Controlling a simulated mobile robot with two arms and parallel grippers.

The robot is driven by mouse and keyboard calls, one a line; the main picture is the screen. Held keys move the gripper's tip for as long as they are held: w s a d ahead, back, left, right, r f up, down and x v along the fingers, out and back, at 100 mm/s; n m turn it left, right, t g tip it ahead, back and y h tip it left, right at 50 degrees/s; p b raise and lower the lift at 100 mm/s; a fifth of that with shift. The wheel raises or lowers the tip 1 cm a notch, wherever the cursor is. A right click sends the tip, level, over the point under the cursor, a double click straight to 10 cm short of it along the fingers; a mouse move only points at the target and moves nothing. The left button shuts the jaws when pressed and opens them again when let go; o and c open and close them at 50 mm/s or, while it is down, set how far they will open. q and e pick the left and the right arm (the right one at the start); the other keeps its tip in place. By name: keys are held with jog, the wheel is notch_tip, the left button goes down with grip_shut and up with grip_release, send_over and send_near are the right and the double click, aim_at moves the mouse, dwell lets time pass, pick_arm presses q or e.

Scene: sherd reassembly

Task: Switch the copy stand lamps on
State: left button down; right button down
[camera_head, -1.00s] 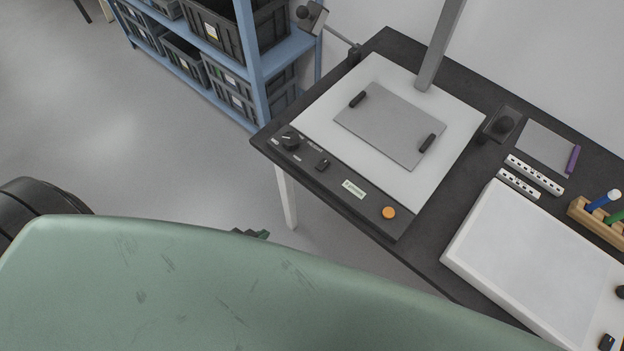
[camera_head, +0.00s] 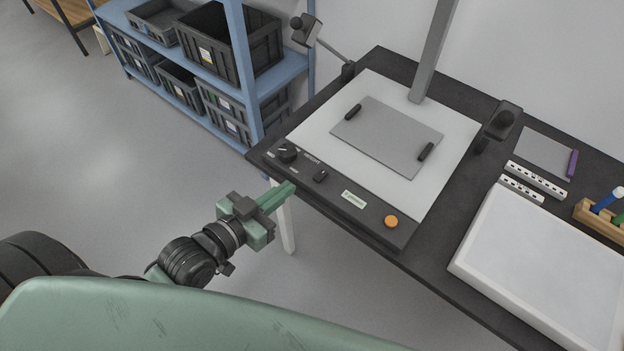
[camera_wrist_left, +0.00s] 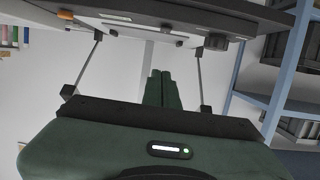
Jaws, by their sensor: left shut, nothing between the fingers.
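The copy stand (camera_head: 462,140) stands on the dark table, with a white baseboard and a grey plate on it. Its black front control strip carries a round knob (camera_head: 287,153), a small black rocker switch (camera_head: 321,176), a label and an orange button (camera_head: 391,221). A lamp head (camera_head: 308,31) is on an arm at the back left, and another lamp (camera_head: 503,120) is at the right. My left gripper (camera_head: 291,187) is shut and empty, just in front of the strip's left end, near the knob but apart from it. The knob also shows in the left wrist view (camera_wrist_left: 216,41). My right gripper is not seen.
A blue shelf (camera_head: 250,75) with black crates stands behind and left of the table. A white light panel (camera_head: 545,265), scale bars (camera_head: 536,180) and a wooden pen holder (camera_head: 603,214) occupy the table's right side. Open floor lies left of the table.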

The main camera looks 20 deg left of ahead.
pick_arm(q)
jog(key=shift+w, duration=0.1)
send_over(312, 187)
notch_tip(312, 187, down, 2)
jog(key=shift+w+d+f+p, duration=0.1)
jog(key=shift+w+f+p, duration=0.1)
jog(key=shift+p, duration=0.25)
jog(key=f, duration=0.3)
jog(key=shift+s, duration=0.2)
jog(key=shift+f, duration=0.6)
